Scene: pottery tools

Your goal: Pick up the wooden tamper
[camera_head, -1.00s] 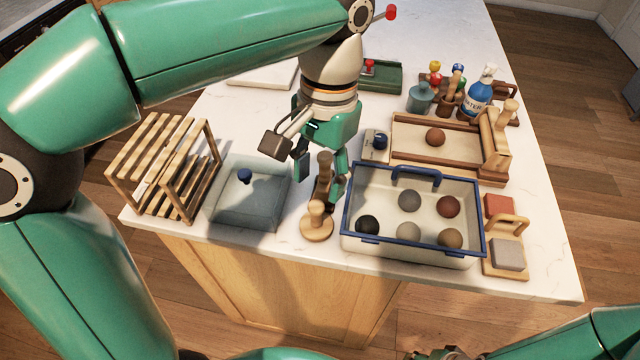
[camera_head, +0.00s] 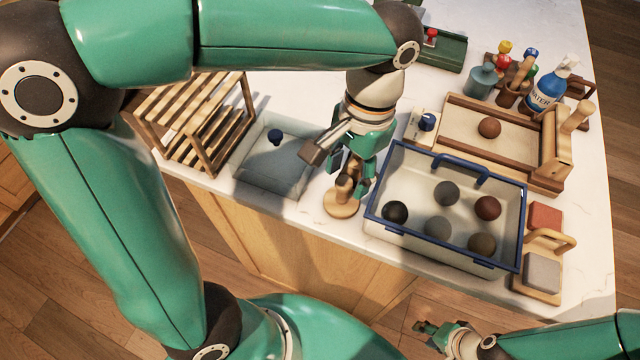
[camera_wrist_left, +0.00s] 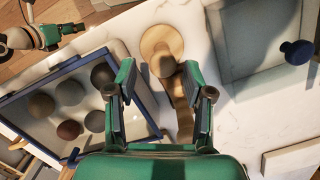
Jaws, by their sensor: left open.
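The wooden tamper (camera_head: 342,207) stands upright on the counter near its front edge, with a round disc base and a knobbed handle. My left gripper (camera_head: 355,178) points down just above and behind it and partly hides it. In the left wrist view the tamper's disc (camera_wrist_left: 158,32) lies just beyond the open fingertips of my left gripper (camera_wrist_left: 152,82), with its knob toward the gap.
A blue-rimmed bin (camera_head: 445,252) with several balls stands close right of the tamper. A lidded grey box (camera_head: 262,172) and a wooden rack (camera_head: 195,120) stand to the left. A wooden tray (camera_head: 505,130) and tools with a spray bottle (camera_head: 552,88) are farther back.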

